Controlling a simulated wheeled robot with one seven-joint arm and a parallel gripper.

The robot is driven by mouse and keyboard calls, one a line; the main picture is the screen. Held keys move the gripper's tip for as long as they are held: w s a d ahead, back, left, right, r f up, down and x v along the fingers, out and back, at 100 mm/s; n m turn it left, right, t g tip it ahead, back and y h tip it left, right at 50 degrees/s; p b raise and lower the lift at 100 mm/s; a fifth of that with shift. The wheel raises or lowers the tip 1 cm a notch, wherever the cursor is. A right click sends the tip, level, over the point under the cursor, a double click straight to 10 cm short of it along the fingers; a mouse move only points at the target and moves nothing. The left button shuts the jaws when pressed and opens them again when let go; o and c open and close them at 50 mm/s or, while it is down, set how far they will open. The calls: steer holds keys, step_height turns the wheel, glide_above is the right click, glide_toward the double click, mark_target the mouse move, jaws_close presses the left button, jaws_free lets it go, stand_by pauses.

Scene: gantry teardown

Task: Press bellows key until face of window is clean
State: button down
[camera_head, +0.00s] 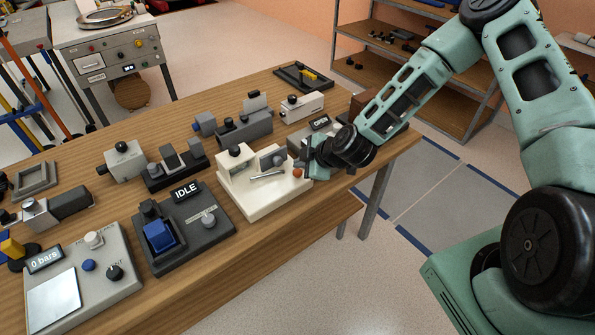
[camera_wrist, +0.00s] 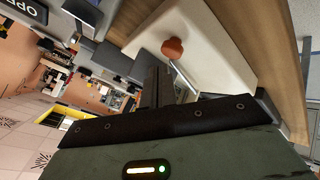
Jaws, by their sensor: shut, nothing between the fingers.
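A cream device (camera_head: 262,200) stands on the wooden bench, with an upright block at its left that has a dark knob on top. A small orange-red knob (camera_head: 297,173) sits at its right end, and it also shows in the wrist view (camera_wrist: 173,48). A thin metal lever (camera_head: 267,175) lies across the device. No label names the bellows key or the window, so I cannot tell which parts they are. My gripper (camera_head: 308,160) is shut and empty beside the orange-red knob; its dark fingers (camera_wrist: 160,83) point towards the cream base. Contact with the knob is not visible.
A dark unit (camera_head: 182,228) reading IDLE with a blue block stands to the left. A grey panel (camera_head: 92,270) reads 0 bars at front left. The bench front edge is clear.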

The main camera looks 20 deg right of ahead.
mark_target(301, 173)
steer(key=shift+f+b, duration=0.4)
steer(key=shift+f, duration=0.05)
steer(key=shift+f+b, duration=0.5)
stand_by(0.9)
steer(key=shift+r, duration=0.1)
steer(key=shift+r+p, duration=0.65)
steer(key=shift+r, duration=0.2)
steer(key=shift+r+p, duration=1.7)
steer(key=shift+r, duration=0.85)
